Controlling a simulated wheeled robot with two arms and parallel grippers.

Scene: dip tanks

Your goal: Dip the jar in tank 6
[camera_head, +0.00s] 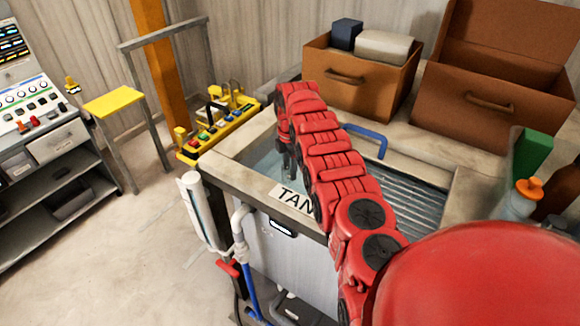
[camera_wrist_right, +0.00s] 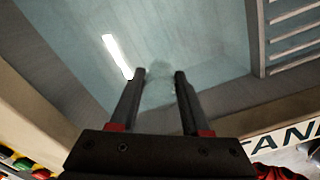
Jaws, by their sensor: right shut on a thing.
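A sink-like tank (camera_head: 250,140) with a pale rim and bluish liquid stands in the middle of the head view. Its label (camera_head: 291,197) reads "TAN"; my arm hides the rest, so I cannot read its number. My right gripper (camera_head: 288,165) points down over the left basin. In the right wrist view its fingers (camera_wrist_right: 160,75) are shut on a faint, see-through thing (camera_wrist_right: 160,90), apparently the jar, with the basin's liquid (camera_wrist_right: 80,40) behind it. I cannot tell whether the jar touches the liquid. My left gripper is not in view.
A ribbed drainboard (camera_head: 415,205) and a blue handle (camera_head: 368,138) lie right of the basin. Brown boxes (camera_head: 345,85) stand behind. A green block (camera_head: 530,152) and an orange-capped bottle (camera_head: 520,200) are at the right. A yellow control panel (camera_head: 215,130) is at the left.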

